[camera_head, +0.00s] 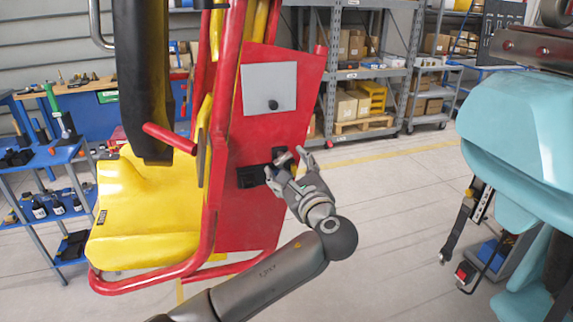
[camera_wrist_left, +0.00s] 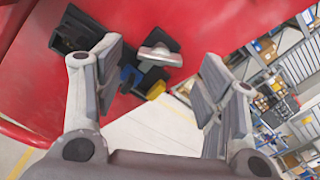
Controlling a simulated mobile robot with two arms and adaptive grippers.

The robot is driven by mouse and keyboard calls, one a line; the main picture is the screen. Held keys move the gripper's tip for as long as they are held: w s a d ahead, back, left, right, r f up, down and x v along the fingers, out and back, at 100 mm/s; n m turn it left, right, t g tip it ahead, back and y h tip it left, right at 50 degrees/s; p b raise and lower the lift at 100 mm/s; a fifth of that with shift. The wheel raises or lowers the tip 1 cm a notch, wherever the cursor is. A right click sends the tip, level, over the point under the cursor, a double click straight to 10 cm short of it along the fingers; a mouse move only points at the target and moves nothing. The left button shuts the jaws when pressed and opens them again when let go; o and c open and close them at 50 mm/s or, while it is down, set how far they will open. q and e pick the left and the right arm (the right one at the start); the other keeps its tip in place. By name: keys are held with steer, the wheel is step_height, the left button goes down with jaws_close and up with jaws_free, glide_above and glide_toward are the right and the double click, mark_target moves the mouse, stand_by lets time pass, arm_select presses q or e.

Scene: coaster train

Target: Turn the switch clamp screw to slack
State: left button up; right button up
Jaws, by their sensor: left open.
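The switch clamp screw (camera_wrist_left: 160,55) shows in the left wrist view as a pale metal wing-shaped head on a black clamp (camera_wrist_left: 153,76), against the red panel (camera_wrist_left: 200,18). A second black bracket (camera_wrist_left: 75,32) sits to its left. In the head view the black clamp fittings (camera_head: 250,176) sit low on the red panel (camera_head: 240,215) of the yellow seat unit. My left gripper (camera_head: 286,163) is open in front of them. In the left wrist view its fingers (camera_wrist_left: 160,66) stand apart, one on each side of the screw; contact is not visible. My right gripper is not seen.
The yellow seat (camera_head: 140,235) with red tubing stands left of the panel. A teal seat shell (camera_head: 520,120) with hanging belts is at the right. A blue shelf cart (camera_head: 45,165) is at the far left, and grey racks (camera_head: 370,75) stand behind. Floor between is clear.

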arm_select(q)
steer(key=v, duration=0.9)
steer(key=shift+s, duration=0.3)
steer(key=shift+d, duration=0.1)
